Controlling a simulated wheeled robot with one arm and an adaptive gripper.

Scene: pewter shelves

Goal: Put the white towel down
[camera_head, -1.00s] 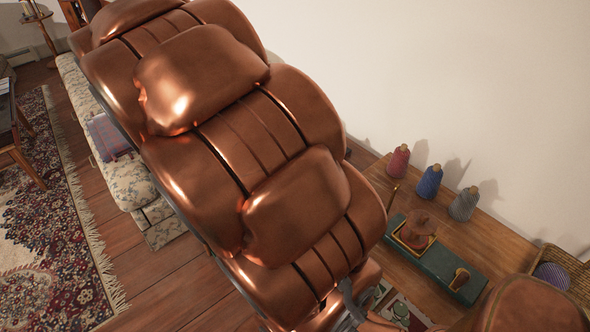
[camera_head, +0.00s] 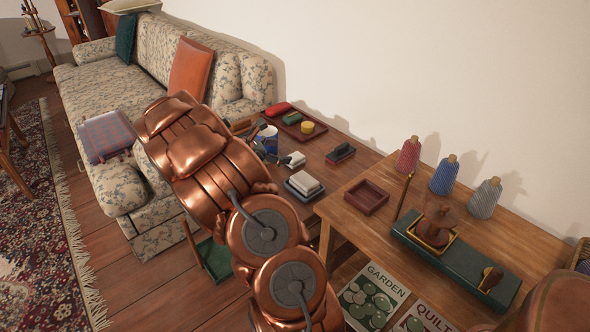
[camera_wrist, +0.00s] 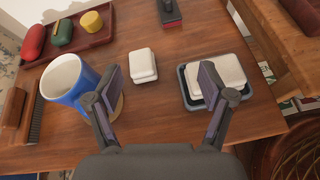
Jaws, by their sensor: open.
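A small white folded piece, likely the white towel (camera_wrist: 143,65), lies on the wooden side table (camera_wrist: 150,110), just beyond and between my fingertips. It also shows in the head view (camera_head: 295,159). A larger white folded stack (camera_wrist: 221,74) sits in a dark blue-grey tray (camera_wrist: 186,90) to its right, partly behind my right finger. Which of the two is the task's towel I cannot tell for sure. My gripper (camera_wrist: 160,78) is open and empty above the table, its fingers wide apart. It also shows in the head view (camera_head: 274,144).
A blue mug (camera_wrist: 72,82) stands close to my left finger. A brush (camera_wrist: 36,120) lies at the left. A red tray (camera_wrist: 75,38) with small items is at the back. A dark red stamp-like block (camera_wrist: 170,14) lies beyond. An empty square tray (camera_head: 366,197) sits on the neighbouring table.

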